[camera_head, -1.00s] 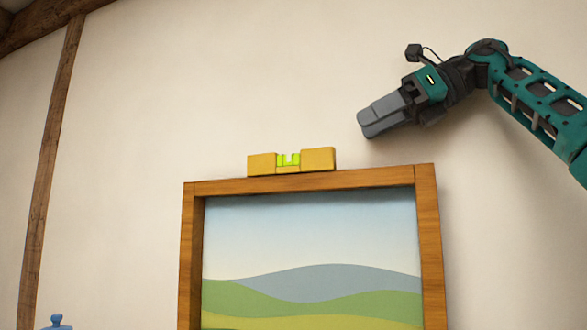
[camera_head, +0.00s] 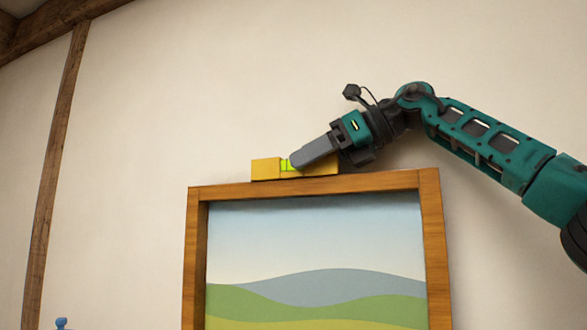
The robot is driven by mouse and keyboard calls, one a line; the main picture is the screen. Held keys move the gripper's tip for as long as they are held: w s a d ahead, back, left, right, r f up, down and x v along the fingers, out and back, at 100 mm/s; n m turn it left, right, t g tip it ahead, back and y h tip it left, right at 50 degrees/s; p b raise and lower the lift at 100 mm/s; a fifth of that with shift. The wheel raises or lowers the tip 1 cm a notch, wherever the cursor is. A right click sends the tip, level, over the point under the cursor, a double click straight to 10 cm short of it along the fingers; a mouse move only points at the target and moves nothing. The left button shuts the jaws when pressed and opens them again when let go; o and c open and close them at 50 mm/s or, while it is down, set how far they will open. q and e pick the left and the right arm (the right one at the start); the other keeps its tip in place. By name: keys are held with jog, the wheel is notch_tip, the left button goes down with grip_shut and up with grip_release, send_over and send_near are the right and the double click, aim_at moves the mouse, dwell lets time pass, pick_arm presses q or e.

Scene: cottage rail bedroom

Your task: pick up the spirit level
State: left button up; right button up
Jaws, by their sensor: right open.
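The spirit level (camera_head: 266,169) is a yellow block with a bright green vial in its middle. It lies on the top edge of a wooden picture frame (camera_head: 300,186). My right gripper (camera_head: 299,161) reaches in from the right, with its fingers pointing left and down at the level's middle. The fingers cover part of the vial and much of the level's right half. The gripper is open, and I cannot tell whether the fingers touch the level. My left gripper is not in view.
The frame holds a landscape picture (camera_head: 310,245) of hills and sky. A cream wall (camera_head: 160,120) is behind it, with a dark wooden post (camera_head: 52,180) at the left. The top of a blue object (camera_head: 61,323) shows at the lower left. Wall space above the frame is clear.

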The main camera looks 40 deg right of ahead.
jog(key=shift+c, duration=0.4)
grip_shut()
jog(key=shift+r, duration=0.1)
